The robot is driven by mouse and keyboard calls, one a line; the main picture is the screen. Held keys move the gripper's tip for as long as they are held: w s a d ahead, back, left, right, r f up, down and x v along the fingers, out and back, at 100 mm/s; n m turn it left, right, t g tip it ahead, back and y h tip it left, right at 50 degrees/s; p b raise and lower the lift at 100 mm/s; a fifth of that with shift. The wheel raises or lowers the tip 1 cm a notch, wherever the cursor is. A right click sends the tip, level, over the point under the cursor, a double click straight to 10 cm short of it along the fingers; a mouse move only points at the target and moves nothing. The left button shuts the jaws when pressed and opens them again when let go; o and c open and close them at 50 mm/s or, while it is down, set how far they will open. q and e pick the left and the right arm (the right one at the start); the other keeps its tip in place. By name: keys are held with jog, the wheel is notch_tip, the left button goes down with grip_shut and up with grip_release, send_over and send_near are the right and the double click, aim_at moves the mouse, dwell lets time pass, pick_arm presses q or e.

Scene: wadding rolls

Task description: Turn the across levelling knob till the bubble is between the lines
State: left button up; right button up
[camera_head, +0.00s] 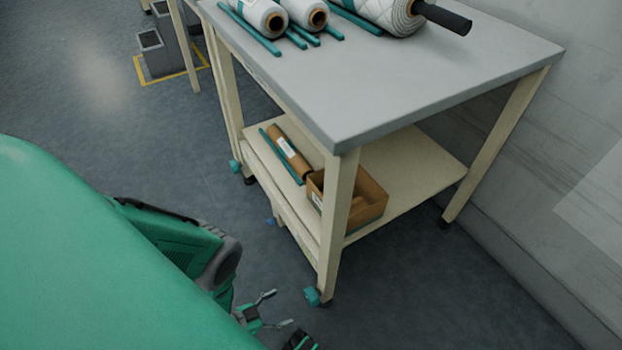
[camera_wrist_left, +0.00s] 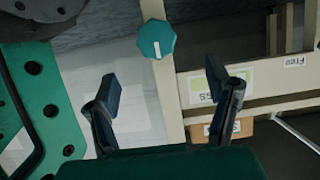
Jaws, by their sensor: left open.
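A teal knob (camera_head: 312,297) sits low on the near leg of the cream-framed table. Another teal knob (camera_head: 234,166) is on the farther left leg, and a small blue one (camera_head: 270,221) is between them. I cannot tell from the head view which is the across knob. My left gripper (camera_head: 275,310) is open, to the left of the near knob. In the left wrist view a teal faceted knob (camera_wrist_left: 156,38) with a white mark lies beyond the gap between the open fingers (camera_wrist_left: 160,82), apart from them. I cannot make out a bubble or its lines.
The grey table top (camera_head: 400,75) carries wadding rolls (camera_head: 262,15) and teal strips. The lower shelf (camera_head: 415,165) holds an open cardboard box (camera_head: 365,198) and a brown roll (camera_head: 288,150). A wall (camera_head: 560,150) stands at the right.

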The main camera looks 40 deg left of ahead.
aim_at(307, 298)
pick_arm(q)
jog(key=b+x, duration=0.1)
jog(key=x, duration=0.3)
jog(key=d+b+x, duration=0.1)
jog(key=x, duration=0.3)
jog(key=shift+s+r+b, duration=0.1)
jog(key=shift+s+b, duration=0.05)
jog(key=shift+b, duration=0.2)
jog(key=shift+w+d+f+b, duration=0.1)
jog(key=shift+w+f+b, duration=0.15)
jog(key=shift+w, duration=0.25)
jog(key=shift+w+d+f+b, duration=0.15)
jog(key=shift+w+f, duration=0.1)
jog(key=shift+w, duration=0.25)
jog(key=shift+w+a+f, duration=0.15)
jog(key=shift+w+f, duration=0.05)
jog(key=shift+w, duration=0.2)
jog(key=shift+d+r, duration=0.1)
jog(key=shift+d, duration=0.15)
jog(key=c, duration=1.1)
jog(key=shift+a, duration=0.1)
jog(key=shift+c, duration=0.3)
pick_arm(e)
jog(key=f, duration=0.2)
jog(key=d+f, duration=0.1)
jog(key=f, duration=0.1)
jog(key=shift+f, duration=0.25)
